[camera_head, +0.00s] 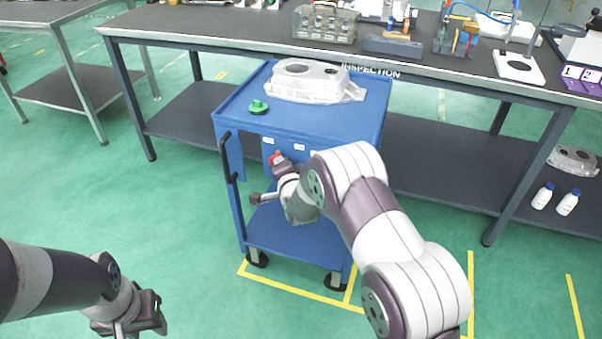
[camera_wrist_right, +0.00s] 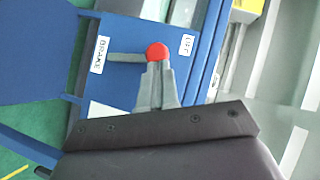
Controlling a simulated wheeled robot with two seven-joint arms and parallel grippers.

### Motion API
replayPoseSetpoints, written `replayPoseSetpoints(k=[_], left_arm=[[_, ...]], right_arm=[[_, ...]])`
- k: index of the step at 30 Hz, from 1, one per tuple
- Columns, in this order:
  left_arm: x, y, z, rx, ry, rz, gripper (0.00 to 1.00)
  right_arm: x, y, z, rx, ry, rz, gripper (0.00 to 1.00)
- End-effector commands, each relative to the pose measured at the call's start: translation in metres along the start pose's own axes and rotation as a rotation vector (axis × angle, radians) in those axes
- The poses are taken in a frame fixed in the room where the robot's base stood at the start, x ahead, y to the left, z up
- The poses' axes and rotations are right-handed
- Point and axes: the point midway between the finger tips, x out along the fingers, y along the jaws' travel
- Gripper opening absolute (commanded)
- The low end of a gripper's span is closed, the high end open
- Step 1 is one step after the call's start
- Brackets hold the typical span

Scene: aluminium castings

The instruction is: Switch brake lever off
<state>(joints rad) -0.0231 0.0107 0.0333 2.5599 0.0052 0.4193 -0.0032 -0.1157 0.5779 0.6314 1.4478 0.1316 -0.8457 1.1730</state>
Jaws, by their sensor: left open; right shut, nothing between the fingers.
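The brake lever (camera_wrist_right: 128,57) is a grey rod with a red knob (camera_wrist_right: 157,52), on the front panel of a blue cart. In the right wrist view the rod runs sideways, with the knob at its right end, between the BRAKE label (camera_wrist_right: 100,54) and the OFF label (camera_wrist_right: 186,45). My right gripper (camera_wrist_right: 158,68) is shut, its fingertips together right at the knob; I cannot tell whether they touch it. In the head view the red knob (camera_head: 274,157) shows beside this gripper. My left gripper (camera_head: 157,312) is open and empty, low over the floor at the lower left.
The blue cart (camera_head: 238,140) carries a metal casting (camera_head: 305,84) and a green knob-like part (camera_head: 258,106) on top. A long dark workbench (camera_head: 180,30) with tools and boxes stands behind it. The green floor left of the cart is clear.

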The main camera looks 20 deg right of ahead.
Motion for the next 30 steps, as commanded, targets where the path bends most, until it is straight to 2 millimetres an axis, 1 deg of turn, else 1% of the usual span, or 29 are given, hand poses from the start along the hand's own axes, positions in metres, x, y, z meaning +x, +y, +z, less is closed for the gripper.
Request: replayPoseSetpoints(k=[1,12,30], left_arm=[[-0.002,0.000,0.000,0.000,0.000,0.000,0.43],[0.004,0.000,0.001,0.000,0.000,0.000,0.43],[0.005,0.000,0.001,0.000,0.000,0.000,0.43]], right_arm=[[0.002,-0.003,0.002,-0.025,0.000,0.018,0.00],[0.012,-0.008,0.015,-0.021,0.001,0.018,0.00],[0.014,-0.011,0.018,-0.021,0.001,0.017,0.00]])
